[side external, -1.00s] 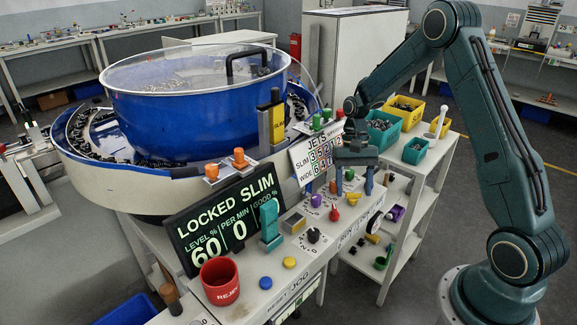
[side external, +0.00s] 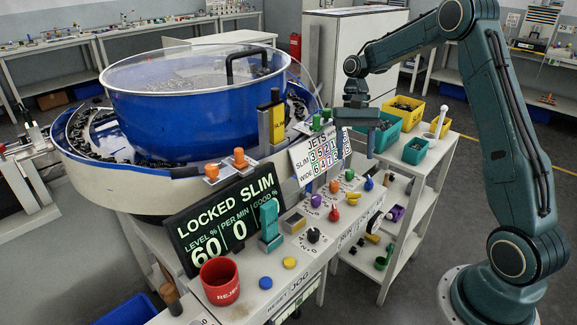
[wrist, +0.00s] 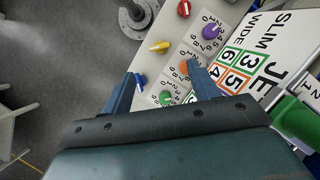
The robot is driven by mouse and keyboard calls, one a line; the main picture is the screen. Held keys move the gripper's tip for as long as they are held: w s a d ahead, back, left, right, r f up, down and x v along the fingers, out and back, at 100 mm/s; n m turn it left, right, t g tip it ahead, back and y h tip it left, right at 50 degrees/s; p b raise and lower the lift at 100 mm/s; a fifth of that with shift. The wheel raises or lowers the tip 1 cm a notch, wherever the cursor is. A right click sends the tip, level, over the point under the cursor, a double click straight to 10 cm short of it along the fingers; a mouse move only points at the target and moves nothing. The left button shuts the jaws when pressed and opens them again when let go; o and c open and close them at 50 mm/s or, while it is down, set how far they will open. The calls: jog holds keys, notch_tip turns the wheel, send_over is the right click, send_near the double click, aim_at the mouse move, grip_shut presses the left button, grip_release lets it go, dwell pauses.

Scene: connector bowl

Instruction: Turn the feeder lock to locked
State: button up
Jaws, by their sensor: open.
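The display (side external: 225,215) reads "LOCKED SLIM", with level 60 and per min 0. A teal upright lever (side external: 269,222) stands on the panel beside it; I cannot tell whether it is the feeder lock. My gripper (side external: 355,146) is open and empty, above the far end of the panel. The wrist view also shows my gripper (wrist: 162,74), its fingers pointing at the dial knobs.
The jets board (side external: 315,158) stands behind the knobs. A blue bowl (side external: 190,115) under a clear cover is at the left. A red cup (side external: 219,281) stands at the panel's near end. Teal and yellow bins (side external: 404,107) sit on the cart at the right.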

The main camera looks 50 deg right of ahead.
jog(key=shift+v, duration=1.95)
jog(key=s+a+r+n+t+h, duration=0.1)
jog(key=s+a+r+n+t, duration=0.1)
jog(key=s+a+r, duration=0.35)
jog(key=s+a+r+n+t+h, duration=0.1)
jog(key=s+a+r+n+t, duration=0.15)
jog(key=a+r, duration=0.45)
jog(key=s+a+f+n+t, duration=0.1)
jog(key=s+a+n+t, duration=0.1)
jog(key=s, duration=0.5)
jog(key=s+a+f+n+t+h, duration=0.1)
jog(key=s+a+n+t, duration=0.1)
jog(key=s, duration=0.6)
jog(key=shift+a+f+n, duration=0.2)
jog(key=shift+n, duration=0.15)
